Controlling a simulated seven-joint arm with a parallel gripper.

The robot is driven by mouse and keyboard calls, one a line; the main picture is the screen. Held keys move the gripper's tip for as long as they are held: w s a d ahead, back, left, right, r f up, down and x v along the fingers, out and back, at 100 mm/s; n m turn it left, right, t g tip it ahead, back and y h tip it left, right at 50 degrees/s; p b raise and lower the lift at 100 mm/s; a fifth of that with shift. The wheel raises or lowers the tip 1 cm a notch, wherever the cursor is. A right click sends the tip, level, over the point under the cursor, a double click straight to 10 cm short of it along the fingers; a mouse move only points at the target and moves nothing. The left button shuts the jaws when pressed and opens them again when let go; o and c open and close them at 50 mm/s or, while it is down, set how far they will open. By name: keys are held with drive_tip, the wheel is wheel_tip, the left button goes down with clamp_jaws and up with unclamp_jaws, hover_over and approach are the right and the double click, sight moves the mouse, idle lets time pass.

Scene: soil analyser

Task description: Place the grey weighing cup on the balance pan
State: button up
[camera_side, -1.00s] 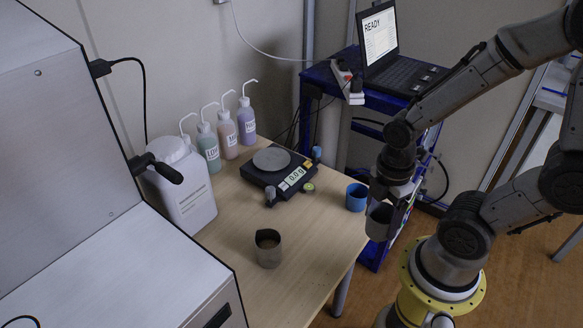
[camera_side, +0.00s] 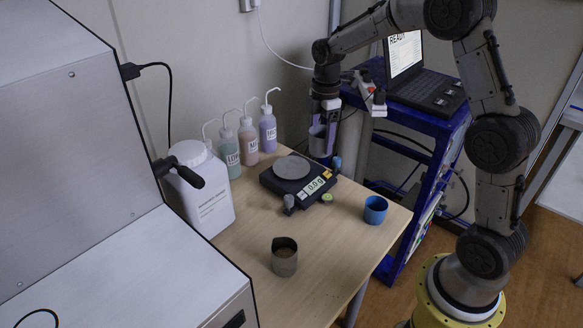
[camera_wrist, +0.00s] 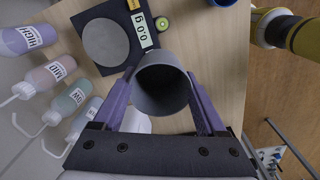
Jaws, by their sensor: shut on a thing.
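The black balance (camera_side: 290,190) stands on the table with a round grey balance pan (camera_side: 291,167) on top. In the wrist view the bare balance pan (camera_wrist: 105,42) lies just beyond the cup, up and to the left. The balance display reads 0.0 g.
A grey beaker with brown contents (camera_side: 284,257) stands at the table's front. A blue cup (camera_side: 375,210) is near the right edge. Several wash bottles (camera_side: 248,142) line the back, beside a white jug (camera_side: 203,195). A laptop (camera_side: 420,75) sits on a blue cart.

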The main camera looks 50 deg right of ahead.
drive_tip(key=shift+w+d+f, duration=0.1)
drive_tip(key=shift+d+f, duration=0.05)
drive_tip(key=shift+f, duration=0.25)
drive_tip(key=shift+w+d+f, duration=0.1)
drive_tip(key=shift+d+f, duration=0.05)
drive_tip(key=shift+f, duration=0.25)
drive_tip(key=w+d+f, duration=0.1)
drive_tip(key=w+f, duration=0.2)
drive_tip(key=w, duration=0.1)
drive_tip(key=w+d+f, duration=0.1)
drive_tip(key=w+f, duration=0.2)
drive_tip(key=w, duration=0.1)
drive_tip(key=w+d+f, duration=0.1)
drive_tip(key=w+f, duration=0.1)
drive_tip(key=w, duration=0.2)
drive_tip(key=shift+w+d+f, duration=0.1)
drive_tip(key=shift+f, duration=0.3)
drive_tip(key=shift+w+d+f, duration=0.1)
drive_tip(key=shift+w+f, duration=0.3)
drive_tip(key=shift+f, duration=1.6)
drive_tip(key=shift+f, duration=0.15)
drive_tip(key=o, duration=1.1)
